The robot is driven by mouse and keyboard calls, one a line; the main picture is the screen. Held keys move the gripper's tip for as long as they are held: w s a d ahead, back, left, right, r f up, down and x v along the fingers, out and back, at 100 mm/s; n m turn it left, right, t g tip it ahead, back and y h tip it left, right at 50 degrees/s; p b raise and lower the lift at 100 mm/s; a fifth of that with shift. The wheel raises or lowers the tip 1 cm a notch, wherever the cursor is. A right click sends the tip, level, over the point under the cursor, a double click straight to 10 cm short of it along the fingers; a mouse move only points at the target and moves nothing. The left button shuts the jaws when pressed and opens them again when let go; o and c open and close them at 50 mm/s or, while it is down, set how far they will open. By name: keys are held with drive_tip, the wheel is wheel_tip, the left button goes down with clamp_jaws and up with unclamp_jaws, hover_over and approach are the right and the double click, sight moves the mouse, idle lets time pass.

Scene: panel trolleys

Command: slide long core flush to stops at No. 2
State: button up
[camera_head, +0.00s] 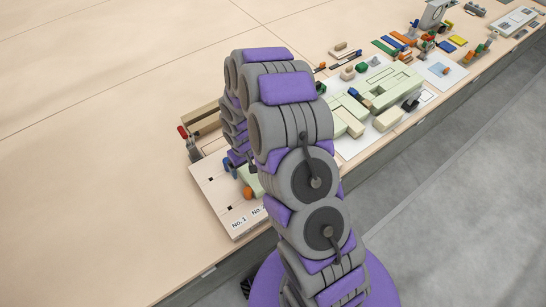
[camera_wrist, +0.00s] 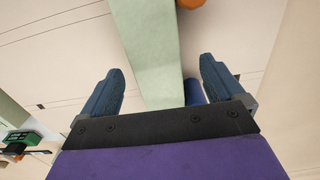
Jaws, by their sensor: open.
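The long core looks to be the pale green bar (camera_wrist: 150,45) in the wrist view, running from the top edge down between my fingers. My gripper (camera_wrist: 160,66) is open, with one blue finger on each side of the bar and gaps at both sides. In the head view a bit of pale green (camera_head: 251,178) shows beside my arm on a pale board (camera_head: 207,190) marked No. 1 and No. 2. An orange knob (camera_head: 247,193) sits next to it and also shows in the wrist view (camera_wrist: 190,3). My arm hides most of the bar and the stops.
A red-handled clamp (camera_head: 183,131) stands at the board's far left corner. To the right, a white sheet (camera_head: 356,146) carries pale green blocks, with several coloured pieces and tools beyond. The wooden table is clear at left. Its front edge runs close by the board.

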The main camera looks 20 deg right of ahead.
sight(245, 170)
wheel_tip(245, 170, up, 13)
drive_tip(key=p, duration=0.2)
drive_tip(key=shift+a+r, duration=0.2)
drive_tip(key=shift+a, duration=0.1)
drive_tip(key=shift+r, duration=0.1)
drive_tip(key=s+r, duration=0.6)
drive_tip(key=s, duration=0.5)
drive_tip(key=s+r+m+g, duration=0.1)
drive_tip(key=s+r, duration=0.6)
drive_tip(key=s, duration=0.4)
drive_tip(key=s+r+m, duration=0.1)
drive_tip(key=s+r, duration=0.6)
drive_tip(key=s, duration=0.4)
drive_tip(key=shift+d+g, duration=0.4)
drive_tip(key=shift+d, duration=0.05)
drive_tip(key=shift+w, duration=0.1)
